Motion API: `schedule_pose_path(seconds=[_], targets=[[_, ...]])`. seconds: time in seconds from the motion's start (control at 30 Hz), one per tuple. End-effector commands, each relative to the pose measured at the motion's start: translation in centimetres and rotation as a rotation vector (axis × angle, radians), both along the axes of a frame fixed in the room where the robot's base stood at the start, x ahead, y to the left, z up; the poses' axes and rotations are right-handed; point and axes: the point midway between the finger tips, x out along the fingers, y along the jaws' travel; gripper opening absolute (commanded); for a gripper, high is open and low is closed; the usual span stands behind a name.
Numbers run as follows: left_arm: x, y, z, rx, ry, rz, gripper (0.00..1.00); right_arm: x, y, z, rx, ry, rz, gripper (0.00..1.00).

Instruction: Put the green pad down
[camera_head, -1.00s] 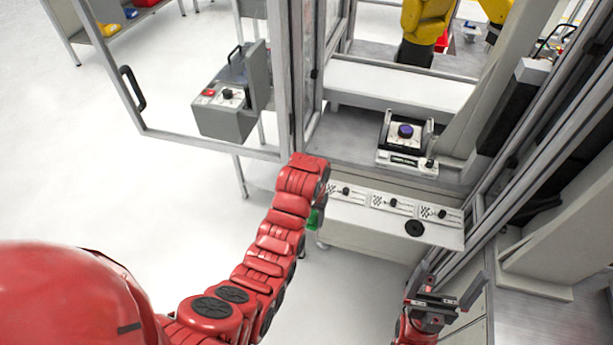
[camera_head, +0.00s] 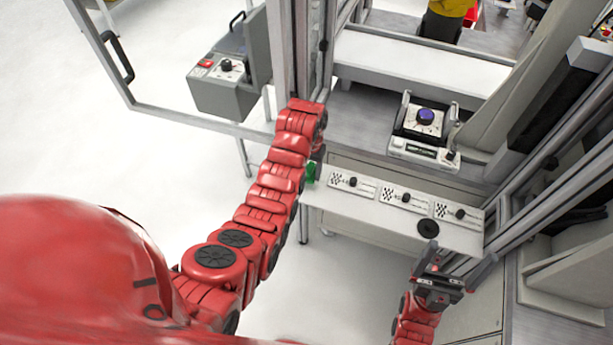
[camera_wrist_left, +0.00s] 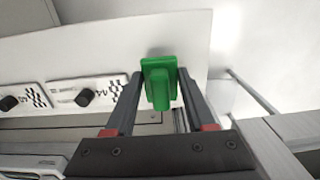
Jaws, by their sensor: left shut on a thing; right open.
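The green pad (camera_wrist_left: 158,82) is between the two fingertips of my left gripper (camera_wrist_left: 158,85), which is shut on it, in the left wrist view. In the head view only a small green part of the pad (camera_head: 311,172) shows beside my red left arm, at the left end of the white shelf (camera_head: 330,205). The arm hides most of the left gripper there. In the wrist view the pad overlaps the shelf surface; I cannot tell whether they touch. My right gripper (camera_head: 452,262) is open and empty, in front of the shelf's right end.
Several white plates with black knobs (camera_head: 407,197) stand in a row on the shelf, with a black disc (camera_head: 428,228) at its right. A device with a purple knob (camera_head: 425,117) sits behind. A grey control box (camera_head: 228,75) and metal door frame (camera_head: 185,120) are at the left.

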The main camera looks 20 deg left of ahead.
Motion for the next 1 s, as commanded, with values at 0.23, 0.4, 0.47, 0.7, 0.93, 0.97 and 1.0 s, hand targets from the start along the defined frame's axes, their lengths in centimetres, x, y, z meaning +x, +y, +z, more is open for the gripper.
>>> schedule_pose_path(seconds=[0.23, 0.4, 0.47, 0.7, 0.93, 0.97, 1.0], targets=[[2.0, 1.3, 0.2, 0.0, -0.002, -0.001, 0.0, 0.0, 0.0, 0.9, 0.0, 0.001, 0.0, 1.0], [2.1, 1.5, -0.1, -0.001, 0.002, -0.001, 0.0, 0.0, 0.0, 1.0, 0.0, 0.001, 0.0, 1.0], [2.3, 1.7, -0.1, -0.001, 0.003, 0.0, 0.0, 0.0, 0.0, 1.2, 0.0, 0.001, 0.0, 1.0], [2.3, 1.7, -2.4, -0.001, 0.003, 0.0, 0.0, 0.0, 0.0, 2.5, 0.0, 0.001, 0.0, 1.0], [2.3, 1.7, -3.6, 0.0, -0.001, -0.001, 0.0, 0.0, 0.0, 2.7, 0.0, 0.001, 0.0, 1.0], [2.3, 1.7, -3.6, 0.0, -0.002, -0.001, 0.0, 0.0, 0.0, 2.7, 0.0, 0.001, 0.0, 1.0], [2.3, 1.7, -3.7, 0.0, -0.002, -0.001, 0.0, 0.0, 0.0, 2.7, 0.0, 0.001, 0.0, 1.0]])
